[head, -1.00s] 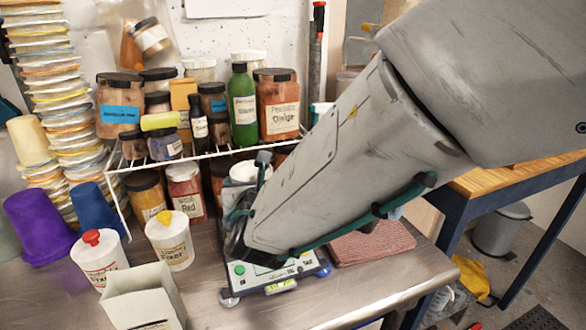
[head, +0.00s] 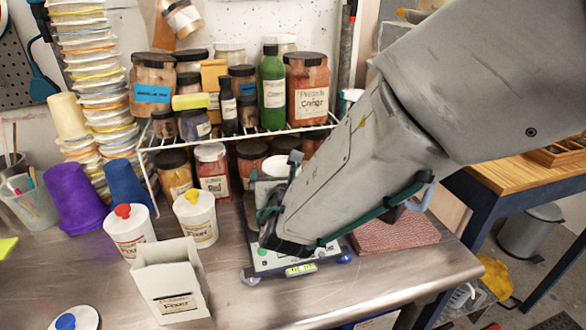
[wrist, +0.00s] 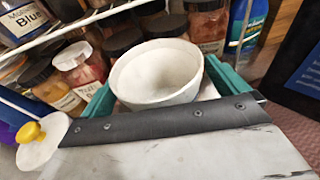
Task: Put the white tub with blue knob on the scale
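The white tub with the blue knob (head: 72,321) stands at the bottom left of the table in the head view, cut off by the frame edge. The scale (head: 300,262) stands right of centre, partly hidden by my arm. A white bowl (head: 277,168) shows at the scale's back side; it fills the middle of the wrist view (wrist: 158,75). My gripper (head: 280,185) is over the scale, far from the blue-knob tub. Its teal fingers stand wide apart around the bowl in the wrist view (wrist: 160,92); a small gap shows at the right finger.
Tubs with a red knob (head: 130,230) and a yellow knob (head: 195,217) stand left of the scale. An open white box (head: 170,285) is in front of them. A wire shelf (head: 240,137) with jars is behind.

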